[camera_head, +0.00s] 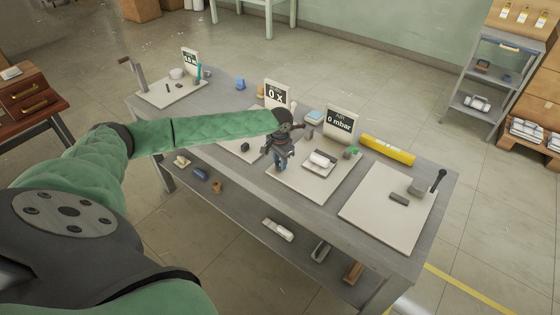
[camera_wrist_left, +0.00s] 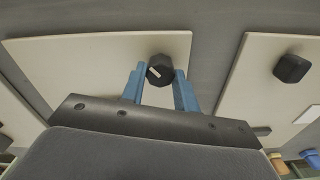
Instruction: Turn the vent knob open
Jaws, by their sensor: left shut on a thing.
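The vent knob (camera_wrist_left: 160,70) is a black round knob with a white pointer mark, on a pale board (camera_wrist_left: 90,62) in the left wrist view. The blue fingers of my left gripper (camera_wrist_left: 161,78) are on both sides of it, shut on it. The pointer mark lies slantwise. In the head view my left gripper (camera_head: 282,163) points down at the left part of the middle board (camera_head: 300,190) and hides the knob. A display sign (camera_head: 340,124) reading "AIR 0 mbar" stands behind that board. My right gripper is not in view.
The same board carries a white block-like part (camera_head: 320,161) and a green knob (camera_head: 353,152). A yellow cylinder (camera_head: 387,149) lies at the bench's back edge. Another board (camera_head: 385,215) is at the right.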

